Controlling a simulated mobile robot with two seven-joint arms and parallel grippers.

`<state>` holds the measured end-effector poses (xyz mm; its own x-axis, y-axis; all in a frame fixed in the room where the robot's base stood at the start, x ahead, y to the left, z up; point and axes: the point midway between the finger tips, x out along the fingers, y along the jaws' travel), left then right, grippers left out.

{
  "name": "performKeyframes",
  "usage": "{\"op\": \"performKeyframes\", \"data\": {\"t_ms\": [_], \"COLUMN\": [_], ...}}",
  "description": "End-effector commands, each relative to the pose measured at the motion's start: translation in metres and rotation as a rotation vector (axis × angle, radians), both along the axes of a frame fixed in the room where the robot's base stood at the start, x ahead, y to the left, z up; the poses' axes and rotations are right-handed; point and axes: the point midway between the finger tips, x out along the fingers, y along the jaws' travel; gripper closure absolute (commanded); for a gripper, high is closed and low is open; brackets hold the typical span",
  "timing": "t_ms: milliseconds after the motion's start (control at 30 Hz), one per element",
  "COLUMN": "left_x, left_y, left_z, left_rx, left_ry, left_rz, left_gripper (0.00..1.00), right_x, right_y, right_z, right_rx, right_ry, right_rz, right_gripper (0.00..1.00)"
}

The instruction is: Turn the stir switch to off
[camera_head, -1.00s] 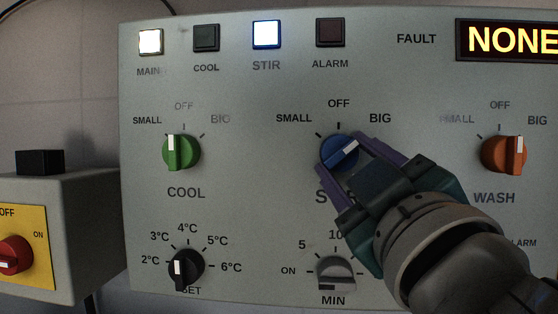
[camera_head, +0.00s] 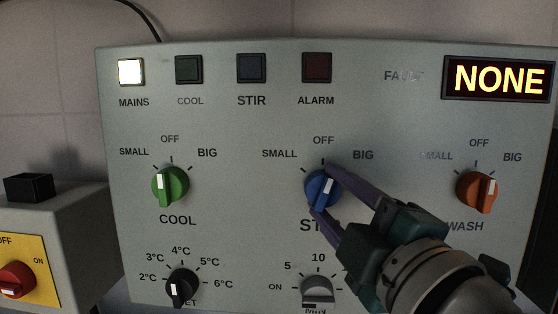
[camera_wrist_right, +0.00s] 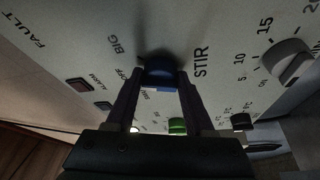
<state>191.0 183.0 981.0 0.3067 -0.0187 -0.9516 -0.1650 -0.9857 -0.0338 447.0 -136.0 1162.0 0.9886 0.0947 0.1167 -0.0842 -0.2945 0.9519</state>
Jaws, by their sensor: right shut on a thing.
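The blue stir switch (camera_head: 322,188) is a round knob with a raised grip, mid-right on the grey panel. Its white pointer mark points up and slightly right, near the OFF mark. My right gripper (camera_head: 321,190) is shut on it, one finger on each side. In the right wrist view, the knob (camera_wrist_right: 160,70) sits between the two purple fingertips. The stir lamp (camera_head: 251,68) is dark. My gripper hides part of the STIR label below the knob. My left gripper is not in view.
The green cool knob (camera_head: 170,186) is to the left and the orange wash knob (camera_head: 477,190) to the right. Below are the black set knob (camera_head: 181,287) and the grey minutes knob (camera_head: 317,290). The mains lamp (camera_head: 131,72) is lit. The fault display (camera_head: 499,79) reads NONE.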

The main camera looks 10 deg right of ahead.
Motion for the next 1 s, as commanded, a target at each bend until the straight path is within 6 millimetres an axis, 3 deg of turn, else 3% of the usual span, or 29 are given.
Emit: {"op": "performKeyframes", "data": {"t_ms": [33, 100, 400, 1000], "left_x": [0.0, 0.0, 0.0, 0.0], "left_y": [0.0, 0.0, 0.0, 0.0], "left_z": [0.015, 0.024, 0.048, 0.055], "left_rx": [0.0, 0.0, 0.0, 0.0], "left_ry": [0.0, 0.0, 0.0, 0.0], "left_rz": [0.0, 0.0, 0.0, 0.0], "left_gripper": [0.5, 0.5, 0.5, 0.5], "right_x": [0.0, 0.0, 0.0, 0.0], "right_y": [0.0, 0.0, 0.0, 0.0], "right_z": [0.008, 0.008, 0.007, 0.004], "right_rx": [-0.038, -0.088, -0.241, -0.301], "right_ry": [0.012, 0.026, 0.069, 0.083], "right_rz": [0.001, 0.001, 0.001, 0.001], "right_gripper": [1.0, 1.0, 1.0, 1.0]}}
